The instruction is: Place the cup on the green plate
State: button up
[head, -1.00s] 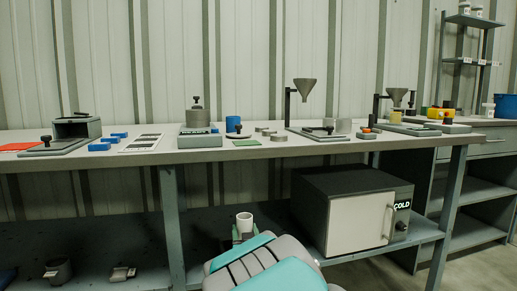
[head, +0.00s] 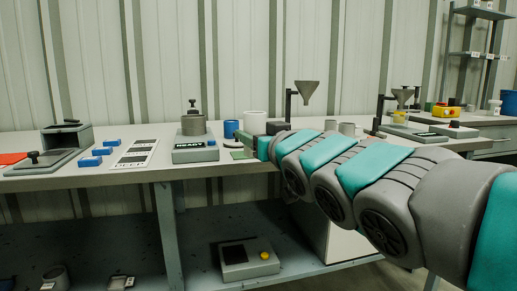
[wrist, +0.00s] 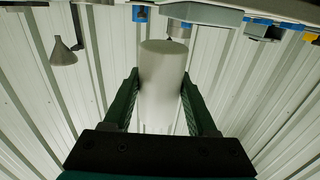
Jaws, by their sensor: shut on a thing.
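A white cup (head: 255,122) is held upright by my gripper (wrist: 160,88) above the front part of the bench. In the wrist view the cup (wrist: 161,95) stands between the two dark green fingers, which are shut on its sides. A flat green square, seemingly the green plate (head: 240,154), lies near the bench's front edge, just below and left of the cup. My arm hides the bench to its right, and my fingers are partly hidden in the head view.
A grey device marked READY (head: 195,152) carries a metal pot (head: 193,125) left of the plate. A blue cylinder (head: 231,129) stands behind the plate. A funnel on a stand (head: 306,93) is at the right. Blue blocks (head: 90,161) and a printed card (head: 136,153) lie left.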

jog(key=shift+d+r, duration=0.2)
jog(key=shift+r, duration=0.2)
jog(key=shift+w, duration=0.3)
jog(key=d+x, duration=0.1)
jog(key=x, duration=0.3)
jog(key=w+p+x, duration=0.1)
jog(key=x, duration=0.4)
jog(key=d+f+x, duration=0.1)
jog(key=x, duration=0.4)
jog(key=shift+w+d+f, duration=0.15)
jog(key=shift+w+d, duration=0.1)
jog(key=shift+w, duration=0.15)
jog(key=shift+w+f+b, duration=0.1)
jog(key=shift+f+b, duration=0.3)
jog(key=shift+f, duration=1.35)
jog(key=shift+f, duration=0.2)
jog(key=o, duration=1.4)
jog(key=shift+c, duration=0.2)
jog(key=shift+r, duration=0.1)
